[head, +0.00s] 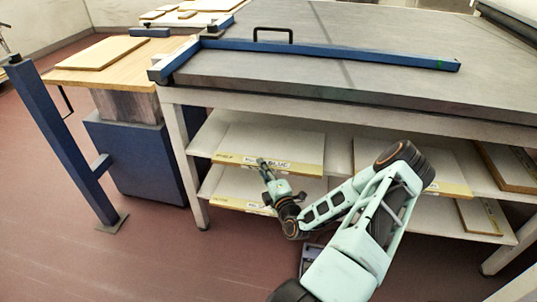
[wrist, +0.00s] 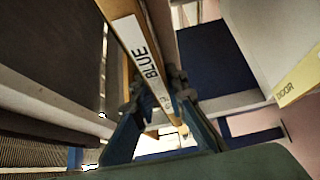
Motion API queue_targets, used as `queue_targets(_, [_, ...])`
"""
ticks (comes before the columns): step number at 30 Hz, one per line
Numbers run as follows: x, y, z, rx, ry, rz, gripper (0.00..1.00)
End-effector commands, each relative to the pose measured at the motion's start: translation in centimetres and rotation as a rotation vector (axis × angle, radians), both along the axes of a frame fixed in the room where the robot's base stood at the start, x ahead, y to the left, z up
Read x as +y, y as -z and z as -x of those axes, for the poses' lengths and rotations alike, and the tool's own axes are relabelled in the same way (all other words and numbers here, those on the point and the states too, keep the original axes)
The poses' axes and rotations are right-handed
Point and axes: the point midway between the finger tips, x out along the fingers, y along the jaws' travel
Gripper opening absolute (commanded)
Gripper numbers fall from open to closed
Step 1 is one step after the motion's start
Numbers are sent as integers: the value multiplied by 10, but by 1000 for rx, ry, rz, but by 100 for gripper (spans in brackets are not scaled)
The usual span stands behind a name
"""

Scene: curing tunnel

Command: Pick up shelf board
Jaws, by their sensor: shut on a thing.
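The shelf board (head: 275,143) lies on the upper shelf under the grey table, a pale panel with a yellowish front edge and a white label. In the wrist view the label on the board (wrist: 138,45) reads "BLUE". My gripper (head: 263,164) is at the board's front edge, left of the label's middle. In the wrist view my gripper (wrist: 158,92) has one finger on each side of the board's edge and is shut on it.
Another board (head: 235,203) lies on the lower shelf below. More boards (head: 453,188) lie to the right on the shelves, partly behind my arm. A white table leg (head: 182,150) stands left of the shelves. A blue post (head: 65,140) and wooden bench (head: 130,72) are further left. Red floor is open in front.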

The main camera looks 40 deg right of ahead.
Motion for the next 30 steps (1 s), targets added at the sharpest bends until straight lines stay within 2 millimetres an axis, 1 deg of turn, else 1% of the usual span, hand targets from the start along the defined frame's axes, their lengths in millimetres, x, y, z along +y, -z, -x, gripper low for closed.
queue_targets(5, [0, -7, -1, -5, 0, 3, 0])
queue_targets(8, [0, -16, -1, -5, -1, 3, 0])
queue_targets(13, [1, -42, 1, -6, -1, 5, 0])
queue_targets(17, [13, -67, 19, -5, 0, 2, 0])
queue_targets(21, [27, -98, 40, -4, -1, 3, 0])
queue_targets(22, [32, -103, 45, -4, -1, 2, 0])
queue_targets(25, [45, -110, 66, -2, 1, 0, 0])
queue_targets(30, [64, -123, 92, -4, 0, 0, 0])
